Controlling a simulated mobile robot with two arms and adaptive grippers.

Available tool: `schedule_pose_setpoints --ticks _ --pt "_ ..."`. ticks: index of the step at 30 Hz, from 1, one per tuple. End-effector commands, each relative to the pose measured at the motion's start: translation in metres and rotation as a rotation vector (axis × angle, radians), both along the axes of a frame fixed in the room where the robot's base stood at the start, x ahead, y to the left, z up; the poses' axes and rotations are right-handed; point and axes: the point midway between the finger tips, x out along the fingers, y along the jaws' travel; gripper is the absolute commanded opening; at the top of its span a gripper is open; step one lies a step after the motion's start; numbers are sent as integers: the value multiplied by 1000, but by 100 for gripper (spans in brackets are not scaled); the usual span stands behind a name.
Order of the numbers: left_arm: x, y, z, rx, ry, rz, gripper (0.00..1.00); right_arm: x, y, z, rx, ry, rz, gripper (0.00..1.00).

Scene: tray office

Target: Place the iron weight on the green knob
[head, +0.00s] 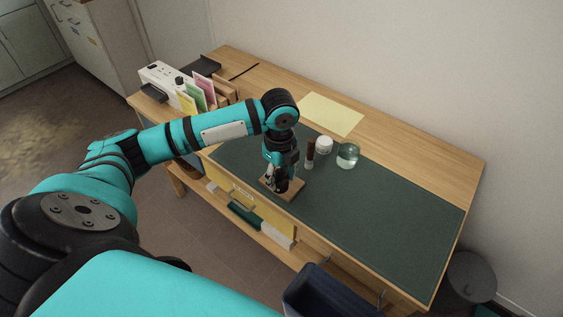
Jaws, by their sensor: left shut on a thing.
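My left gripper (279,184) reaches down from above to the near left part of the dark green desk mat. It is shut on a small dark thing, which looks like the iron weight but is mostly hidden by the dark fingers. A small wooden board (294,188) lies on the mat right under the gripper. I cannot make out the green knob; the gripper and wrist cover part of the board. Whether the held thing touches the board cannot be told. My right gripper is not in view.
The green mat (390,215) is clear to the right. A brown upright cylinder (310,154), a white-lidded jar (323,145) and a glass jar (347,156) stand close behind the gripper. Yellow paper (332,113) lies behind them. A card holder (187,92) stands at the left.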

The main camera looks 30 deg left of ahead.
Motion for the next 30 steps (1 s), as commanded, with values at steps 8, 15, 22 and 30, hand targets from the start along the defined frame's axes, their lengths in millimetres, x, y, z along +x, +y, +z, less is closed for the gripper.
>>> schedule_pose_setpoints --ticks 8,15,22,30 --pt "54 31 -4 0 -2 3 0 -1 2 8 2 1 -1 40" --pt "66 38 -9 0 -1 -1 0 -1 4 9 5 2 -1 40" --pt "65 38 -36 1 1 1 0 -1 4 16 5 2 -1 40" --pt "65 38 -42 1 -3 0 0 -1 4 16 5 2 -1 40"
